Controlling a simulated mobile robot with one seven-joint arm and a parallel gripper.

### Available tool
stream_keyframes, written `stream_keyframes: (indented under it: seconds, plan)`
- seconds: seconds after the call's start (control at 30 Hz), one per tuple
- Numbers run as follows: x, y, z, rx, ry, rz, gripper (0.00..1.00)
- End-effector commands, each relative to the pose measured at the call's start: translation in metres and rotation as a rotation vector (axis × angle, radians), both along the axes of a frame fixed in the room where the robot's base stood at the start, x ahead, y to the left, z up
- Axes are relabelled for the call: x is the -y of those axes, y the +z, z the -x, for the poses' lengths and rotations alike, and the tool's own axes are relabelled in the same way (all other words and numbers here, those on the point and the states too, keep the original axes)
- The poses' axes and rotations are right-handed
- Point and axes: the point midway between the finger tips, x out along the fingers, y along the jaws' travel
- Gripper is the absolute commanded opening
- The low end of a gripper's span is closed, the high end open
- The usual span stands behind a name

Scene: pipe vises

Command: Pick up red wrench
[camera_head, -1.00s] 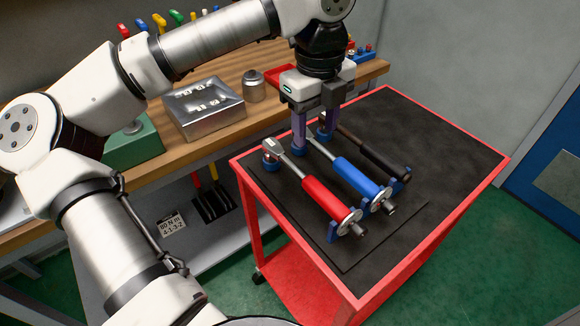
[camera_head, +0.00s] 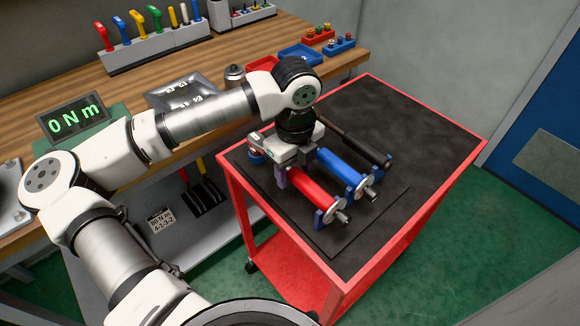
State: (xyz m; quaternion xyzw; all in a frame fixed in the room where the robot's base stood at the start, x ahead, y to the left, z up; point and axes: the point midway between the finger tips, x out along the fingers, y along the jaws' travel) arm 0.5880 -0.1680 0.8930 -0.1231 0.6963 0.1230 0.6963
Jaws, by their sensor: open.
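The red wrench (camera_head: 308,194) lies on blue holders on the black top of the red cart (camera_head: 425,200), leftmost of three wrenches. Its head end is hidden behind my gripper and wrist. My gripper (camera_head: 284,180) is low over the red wrench near the upper end of its red handle. One purple finger shows at the handle's left side; the other finger is hidden. The jaws are open, and whether they touch the handle cannot be seen.
A blue wrench (camera_head: 341,168) lies close to the right of the red one, and a black wrench (camera_head: 360,147) lies beyond it. The cart top is clear at the right. A wooden workbench (camera_head: 85,88) with tools, trays and a torque display (camera_head: 75,118) stands behind.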

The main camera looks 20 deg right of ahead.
Motion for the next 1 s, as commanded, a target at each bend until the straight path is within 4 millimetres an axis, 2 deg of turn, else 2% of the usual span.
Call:
stream_keyframes:
  seconds: [0.1,0.33,0.7,1.0]
  plan:
    - [0.0001,-0.0077,0.0004,-0.001,0.0,0.0,0.52]
    - [0.0002,-0.0088,0.0002,0.0,0.0,0.0,0.51]
    - [0.0003,-0.0085,0.0001,0.0,0.0,0.0,0.02]
    - [0.0004,-0.0074,-0.0001,0.001,0.0,0.001,0.0]
